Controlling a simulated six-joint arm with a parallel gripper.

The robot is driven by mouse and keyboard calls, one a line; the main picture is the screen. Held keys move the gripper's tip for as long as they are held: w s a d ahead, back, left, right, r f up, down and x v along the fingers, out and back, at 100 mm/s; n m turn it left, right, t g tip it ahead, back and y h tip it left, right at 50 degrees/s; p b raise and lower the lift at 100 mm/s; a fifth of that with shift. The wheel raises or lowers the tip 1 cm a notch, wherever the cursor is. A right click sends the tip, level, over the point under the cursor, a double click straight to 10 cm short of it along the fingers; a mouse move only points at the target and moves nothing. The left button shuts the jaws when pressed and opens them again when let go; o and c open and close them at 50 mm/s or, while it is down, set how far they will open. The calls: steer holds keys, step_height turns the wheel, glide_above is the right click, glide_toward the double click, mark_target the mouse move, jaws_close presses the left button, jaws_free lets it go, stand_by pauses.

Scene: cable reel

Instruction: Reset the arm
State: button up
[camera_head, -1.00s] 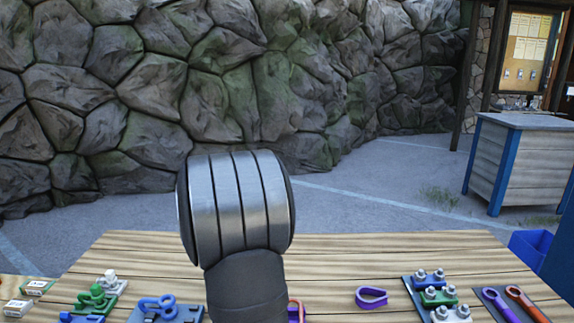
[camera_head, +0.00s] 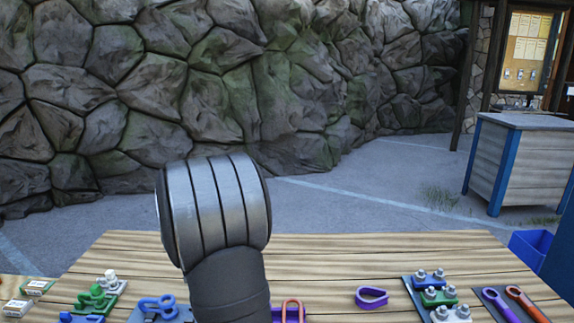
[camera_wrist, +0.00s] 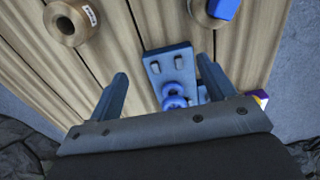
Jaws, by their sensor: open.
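My gripper (camera_wrist: 162,68) shows in the wrist view with its two fingers spread apart and nothing held between them. Beyond and between the fingers, a blue plate (camera_wrist: 158,66) with a round blue part (camera_wrist: 174,96) on it lies over the wooden table (camera_wrist: 110,60). I cannot tell how far the fingers are from it. In the head view, my arm's grey joint stands up in front of the table (camera_head: 330,255), and my gripper does not show there.
Green (camera_head: 95,297) and blue (camera_head: 157,303) fittings lie at the table's left. A purple loop (camera_head: 371,297), a bolted-clamp board (camera_head: 432,290) and an orange tool (camera_head: 525,303) lie at the right. Brown reels (camera_wrist: 68,22) show in the wrist view. The table's far part is clear.

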steer(key=shift+f, duration=1.15)
steer(key=o, duration=0.5)
steer(key=a+r, duration=1.3)
steer(key=a, duration=0.1)
steer(key=f, duration=0.9)
steer(key=shift+s+d+f, duration=0.15)
steer(key=shift+d+f, duration=0.05)
steer(key=shift+f, duration=0.15)
steer(key=shift+r, duration=0.1)
step_height(320, 180, up, 10)
steer(key=shift+f, duration=0.1)
